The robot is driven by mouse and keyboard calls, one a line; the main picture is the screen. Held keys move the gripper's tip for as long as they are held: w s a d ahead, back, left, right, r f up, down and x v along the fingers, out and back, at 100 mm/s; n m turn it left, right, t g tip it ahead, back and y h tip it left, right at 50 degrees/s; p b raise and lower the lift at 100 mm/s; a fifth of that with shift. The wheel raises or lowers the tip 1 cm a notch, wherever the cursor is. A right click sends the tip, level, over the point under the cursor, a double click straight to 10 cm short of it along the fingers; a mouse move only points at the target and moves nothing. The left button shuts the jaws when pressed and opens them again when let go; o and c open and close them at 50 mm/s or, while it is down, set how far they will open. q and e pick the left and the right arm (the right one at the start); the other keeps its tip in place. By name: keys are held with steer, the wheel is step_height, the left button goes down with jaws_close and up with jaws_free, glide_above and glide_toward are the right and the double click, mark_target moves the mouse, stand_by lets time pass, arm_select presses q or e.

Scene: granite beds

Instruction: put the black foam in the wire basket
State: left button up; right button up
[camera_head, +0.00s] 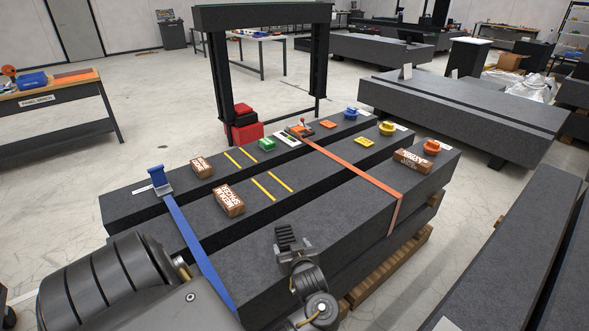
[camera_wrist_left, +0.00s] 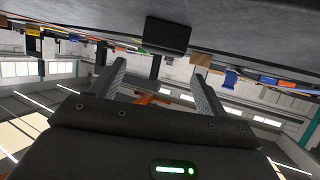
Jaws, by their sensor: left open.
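My left gripper (camera_head: 289,240) is over the near granite bed (camera_head: 345,205), toward its front side in the head view. In the left wrist view its two ribbed fingers (camera_wrist_left: 159,78) are apart with nothing held between them. A dark block, apparently the black foam (camera_wrist_left: 167,35), is against the grey granite surface, ahead of the fingertips and roughly centred between them. I cannot make out the foam in the head view, where the gripper may cover it. I cannot see a wire basket in either view. My right gripper is not in view.
A blue strap (camera_head: 190,235) and an orange strap (camera_head: 355,170) cross the beds. Brown lettered spacer blocks (camera_head: 229,200), yellow strips and small coloured items lie on them. A dark gantry (camera_head: 265,15) stands behind. The near bed's top between the straps is mostly clear.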

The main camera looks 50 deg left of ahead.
arm_select(q)
steer(key=shift+v, duration=2.1)
